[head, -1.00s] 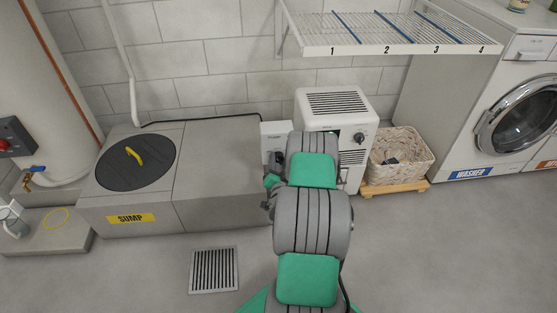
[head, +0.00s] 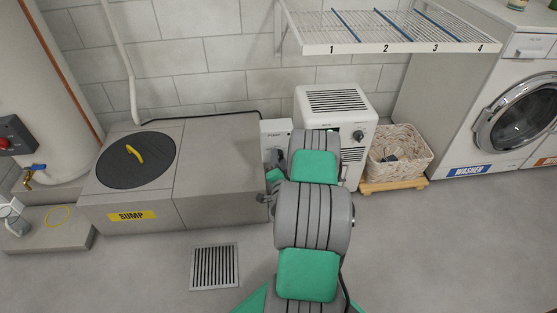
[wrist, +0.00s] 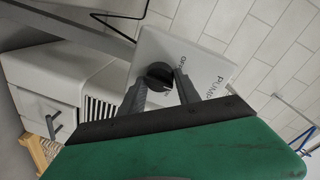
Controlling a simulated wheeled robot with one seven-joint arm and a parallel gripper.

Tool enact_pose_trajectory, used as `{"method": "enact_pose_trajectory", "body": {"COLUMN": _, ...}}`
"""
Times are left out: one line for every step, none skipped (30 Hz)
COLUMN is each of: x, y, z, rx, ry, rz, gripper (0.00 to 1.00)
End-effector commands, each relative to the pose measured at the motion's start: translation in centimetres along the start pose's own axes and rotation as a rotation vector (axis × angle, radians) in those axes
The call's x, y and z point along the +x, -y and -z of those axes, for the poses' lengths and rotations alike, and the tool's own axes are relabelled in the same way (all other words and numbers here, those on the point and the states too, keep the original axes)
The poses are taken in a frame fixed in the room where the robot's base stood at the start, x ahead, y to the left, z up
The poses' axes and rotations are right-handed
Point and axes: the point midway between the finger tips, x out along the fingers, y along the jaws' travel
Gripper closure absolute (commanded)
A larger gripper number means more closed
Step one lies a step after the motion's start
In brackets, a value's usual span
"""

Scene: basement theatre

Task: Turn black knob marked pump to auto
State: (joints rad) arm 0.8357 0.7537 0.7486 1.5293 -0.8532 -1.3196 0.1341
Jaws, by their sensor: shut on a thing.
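The black pump knob (wrist: 158,74) is on a white box (wrist: 185,46) in the wrist view, with "PUMP" lettered beside it and a smaller, partly legible label near the knob. My gripper (wrist: 160,88) has its two grey fingers on either side of the knob, shut on it. In the head view, the upper part of the white pump box (head: 276,128) shows against the wall, right of the sump.
A white appliance (head: 335,105) with a vent and dial stands right of the pump box. A wicker basket (head: 412,143) sits on a wooden base. The sump block (head: 215,165) is at left; a wire shelf (head: 390,35) hangs above. Floor in front is clear, with a drain grate (head: 214,266).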

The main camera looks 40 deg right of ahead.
Motion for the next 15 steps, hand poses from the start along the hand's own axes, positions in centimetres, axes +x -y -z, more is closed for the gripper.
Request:
{"method": "enact_pose_trajectory", "body": {"x": 0.07, "y": 0.13, "z": -0.04, "rx": 0.000, "ry": 0.002, "rz": 0.003, "gripper": 1.00}}
{"method": "enact_pose_trajectory", "body": {"x": 0.07, "y": 0.13, "z": -0.04, "rx": 0.000, "ry": 0.002, "rz": 0.003, "gripper": 1.00}}
{"method": "enact_pose_trajectory", "body": {"x": 0.07, "y": 0.13, "z": -0.04, "rx": 0.000, "ry": 0.002, "rz": 0.003, "gripper": 1.00}}
{"method": "enact_pose_trajectory", "body": {"x": 0.08, "y": 0.13, "z": -0.04, "rx": -0.001, "ry": 0.002, "rz": 0.003, "gripper": 1.00}}
{"method": "enact_pose_trajectory", "body": {"x": 0.08, "y": 0.14, "z": -0.03, "rx": -0.001, "ry": 0.002, "rz": 0.003, "gripper": 1.00}}
{"method": "enact_pose_trajectory", "body": {"x": 0.08, "y": 0.14, "z": -0.03, "rx": -0.001, "ry": 0.002, "rz": 0.003, "gripper": 0.59}}
{"method": "enact_pose_trajectory", "body": {"x": 0.08, "y": 0.14, "z": -0.03, "rx": -0.001, "ry": 0.002, "rz": 0.003, "gripper": 0.57}}
{"method": "enact_pose_trajectory", "body": {"x": 0.07, "y": 0.13, "z": -0.03, "rx": -0.001, "ry": 0.002, "rz": 0.002, "gripper": 0.55}}
{"method": "enact_pose_trajectory", "body": {"x": 0.07, "y": 0.11, "z": -0.01, "rx": -0.001, "ry": 0.001, "rz": 0.002, "gripper": 0.51}}
{"method": "enact_pose_trajectory", "body": {"x": 0.06, "y": 0.09, "z": 0.01, "rx": -0.001, "ry": 0.001, "rz": 0.002, "gripper": 0.49}}
{"method": "enact_pose_trajectory", "body": {"x": 0.06, "y": 0.07, "z": 0.03, "rx": -0.001, "ry": 0.000, "rz": 0.001, "gripper": 0.46}}
{"method": "enact_pose_trajectory", "body": {"x": 0.05, "y": 0.04, "z": 0.05, "rx": -0.001, "ry": 0.000, "rz": 0.001, "gripper": 0.43}}
{"method": "enact_pose_trajectory", "body": {"x": 0.05, "y": 0.03, "z": 0.07, "rx": -0.001, "ry": 0.000, "rz": 0.001, "gripper": 0.41}}
{"method": "enact_pose_trajectory", "body": {"x": 0.05, "y": 0.02, "z": 0.08, "rx": -0.002, "ry": -0.001, "rz": 0.000, "gripper": 0.40}}
{"method": "enact_pose_trajectory", "body": {"x": 0.04, "y": 0.00, "z": 0.09, "rx": -0.002, "ry": -0.001, "rz": 0.000, "gripper": 0.40}}
